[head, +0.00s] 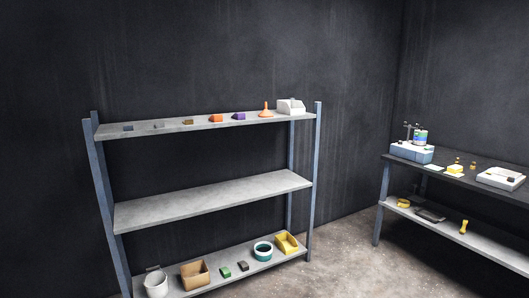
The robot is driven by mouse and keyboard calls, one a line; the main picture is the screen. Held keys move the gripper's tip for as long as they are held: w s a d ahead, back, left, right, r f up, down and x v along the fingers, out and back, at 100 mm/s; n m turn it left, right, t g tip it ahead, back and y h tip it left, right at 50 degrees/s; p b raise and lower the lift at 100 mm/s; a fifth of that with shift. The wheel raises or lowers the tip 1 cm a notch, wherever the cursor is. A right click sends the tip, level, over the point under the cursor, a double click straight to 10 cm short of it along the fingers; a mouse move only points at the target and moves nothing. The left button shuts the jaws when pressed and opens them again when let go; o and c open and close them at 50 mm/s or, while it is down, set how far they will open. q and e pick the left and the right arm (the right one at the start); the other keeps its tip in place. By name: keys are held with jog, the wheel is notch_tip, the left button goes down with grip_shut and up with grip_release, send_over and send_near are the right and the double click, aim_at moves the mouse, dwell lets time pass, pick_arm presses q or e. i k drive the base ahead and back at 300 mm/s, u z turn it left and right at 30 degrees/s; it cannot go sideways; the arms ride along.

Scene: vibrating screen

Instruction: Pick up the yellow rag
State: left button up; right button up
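A small flat yellow piece (455,168) lies on the dark top of the bench at the right, and it may be the yellow rag. It is too small to be sure. Another yellow thing (403,203) lies on the bench's lower shelf, and its kind cannot be told. Neither of my grippers is in the head view.
A grey shelf rack (205,203) stands at the left, with small coloured items on top and a bucket (156,284), boxes and a yellow bin (286,243) at the bottom. The bench (480,178) holds a blue-and-white device (412,152) and a white device (500,178). Floor shows between them.

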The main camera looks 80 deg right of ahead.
aim_at(454, 169)
jog(key=z, duration=4.25)
jog(key=i, duration=1)
jog(key=z, duration=0.2)
jog(key=i, duration=4.15)
jog(key=u, duration=0.2)
